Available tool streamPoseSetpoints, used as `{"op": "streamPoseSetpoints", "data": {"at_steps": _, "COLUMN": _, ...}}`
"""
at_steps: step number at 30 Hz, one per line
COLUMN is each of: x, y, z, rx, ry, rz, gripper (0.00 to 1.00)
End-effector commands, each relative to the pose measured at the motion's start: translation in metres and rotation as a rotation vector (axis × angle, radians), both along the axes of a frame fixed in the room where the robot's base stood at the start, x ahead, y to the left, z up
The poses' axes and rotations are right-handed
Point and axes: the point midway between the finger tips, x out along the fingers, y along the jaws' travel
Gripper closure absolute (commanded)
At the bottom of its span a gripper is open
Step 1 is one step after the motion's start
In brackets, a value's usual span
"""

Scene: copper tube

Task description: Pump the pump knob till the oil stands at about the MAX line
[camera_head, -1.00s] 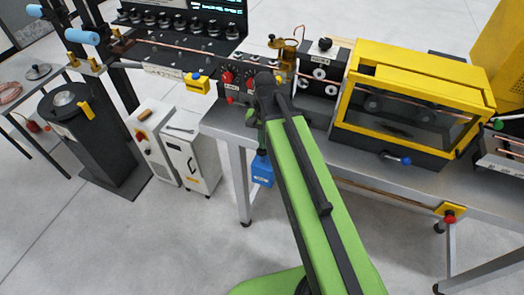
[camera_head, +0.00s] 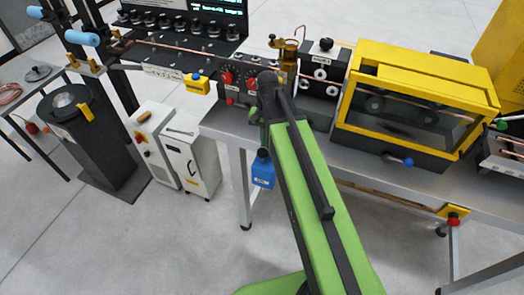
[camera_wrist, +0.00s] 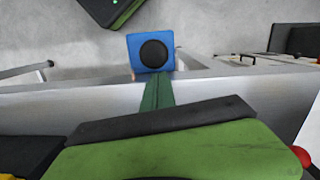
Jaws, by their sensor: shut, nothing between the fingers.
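A brass oiler (camera_head: 285,52) stands on the bench just beyond my arm's end. A small dark knob (camera_head: 272,37) sits at its upper left; I cannot tell for sure that this is the pump knob. The oil level and MAX line are too small to read. My gripper (camera_wrist: 157,80) shows in the wrist view as a narrow dark green pair of fingers, shut and empty, pointing towards a blue container with a black round cap (camera_wrist: 153,53). In the head view this blue container (camera_head: 263,172) hangs low at the bench's front, below my gripper, which is mostly hidden.
A control panel with red knobs (camera_head: 227,77) stands left of my arm's end. A black block with rollers (camera_head: 321,68) and a yellow-framed guard (camera_head: 415,95) stand to the right. A white cabinet (camera_head: 190,160) is on the floor at left.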

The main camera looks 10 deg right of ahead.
Motion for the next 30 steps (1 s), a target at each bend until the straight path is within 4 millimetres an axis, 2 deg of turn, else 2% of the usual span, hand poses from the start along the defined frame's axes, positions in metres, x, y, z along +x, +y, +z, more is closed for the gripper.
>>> {"op": "streamPoseSetpoints", "data": {"at_steps": 5, "x": 0.0, "y": 0.0, "z": 0.009, "rx": 0.0, "ry": 0.0, "rz": 0.0, "gripper": 1.0}}
{"op": "streamPoseSetpoints", "data": {"at_steps": 8, "x": 0.002, "y": -0.001, "z": 0.022, "rx": 0.0, "ry": 0.0, "rz": 0.0, "gripper": 1.0}}
{"op": "streamPoseSetpoints", "data": {"at_steps": 24, "x": 0.013, "y": -0.007, "z": 0.143, "rx": 0.0, "ry": 0.0, "rz": -0.001, "gripper": 1.0}}
{"op": "streamPoseSetpoints", "data": {"at_steps": 27, "x": 0.015, "y": -0.008, "z": 0.163, "rx": 0.0, "ry": 0.0, "rz": -0.001, "gripper": 1.0}}
{"op": "streamPoseSetpoints", "data": {"at_steps": 30, "x": 0.016, "y": -0.008, "z": 0.173, "rx": 0.0, "ry": 0.0, "rz": -0.001, "gripper": 1.0}}
